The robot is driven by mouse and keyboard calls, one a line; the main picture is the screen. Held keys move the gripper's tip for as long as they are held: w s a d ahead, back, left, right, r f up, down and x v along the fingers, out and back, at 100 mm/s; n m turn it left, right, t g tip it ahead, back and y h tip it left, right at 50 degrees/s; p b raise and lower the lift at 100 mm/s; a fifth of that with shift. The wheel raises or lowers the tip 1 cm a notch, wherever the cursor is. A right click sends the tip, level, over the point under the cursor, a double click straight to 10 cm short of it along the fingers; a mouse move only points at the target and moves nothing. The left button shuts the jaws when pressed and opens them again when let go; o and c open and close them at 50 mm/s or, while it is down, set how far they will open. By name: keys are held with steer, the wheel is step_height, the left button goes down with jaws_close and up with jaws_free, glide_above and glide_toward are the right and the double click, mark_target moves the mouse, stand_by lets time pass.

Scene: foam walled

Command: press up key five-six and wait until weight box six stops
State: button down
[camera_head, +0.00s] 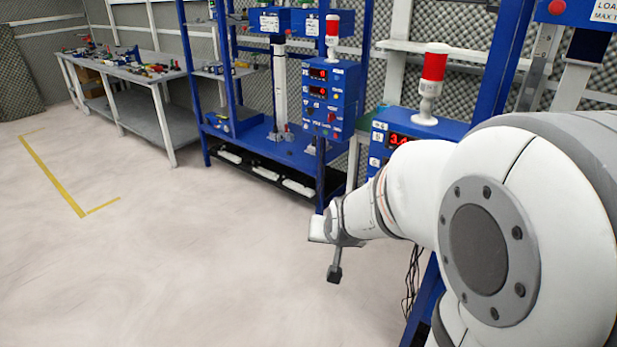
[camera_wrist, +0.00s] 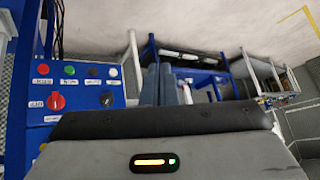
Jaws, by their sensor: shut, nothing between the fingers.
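My gripper (camera_head: 335,272) is shut and empty, pointing down in front of the blue test stands in the head view. Its closed fingers also show in the wrist view (camera_wrist: 158,84). A blue control box (camera_wrist: 78,90) lies left of the fingers in the wrist view, apart from them. It has red, green, black and white buttons, a red knob (camera_wrist: 56,101) and a black knob (camera_wrist: 107,99). The labels are too small to read, so I cannot tell which is up key five-six. Weight box six cannot be identified. A nearer box (camera_head: 400,138) with a lit red display is partly hidden by my arm.
Another control box (camera_head: 331,97) with red displays is mounted on the blue stand (camera_head: 262,145) behind. Red-topped beacons (camera_head: 434,68) stand on the boxes. A grey workbench (camera_head: 120,72) with tools is at the far left. The pale floor (camera_head: 170,255) at left is clear.

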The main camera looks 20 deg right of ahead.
steer(key=w+d+f+m+t+h+b, duration=0.2)
steer(key=w+d+f+m+t+b, duration=0.1)
steer(key=f, duration=0.5)
steer(key=w+d+f+m+t+h+b, duration=0.1)
steer(key=w+d+f+m+t+b, duration=0.2)
steer(key=w+d+f, duration=0.4)
steer(key=w+f+t+b, duration=0.1)
steer(key=w+t, duration=0.1)
steer(key=w, duration=0.1)
steer(key=shift+w+d+m+t+h, duration=0.3)
steer(key=shift+h, duration=0.1)
steer(key=shift+f, duration=0.1)
steer(key=w+d, duration=0.5)
steer(key=d, duration=0.2)
steer(key=shift+w+p, duration=0.2)
steer(key=shift+p, duration=0.15)
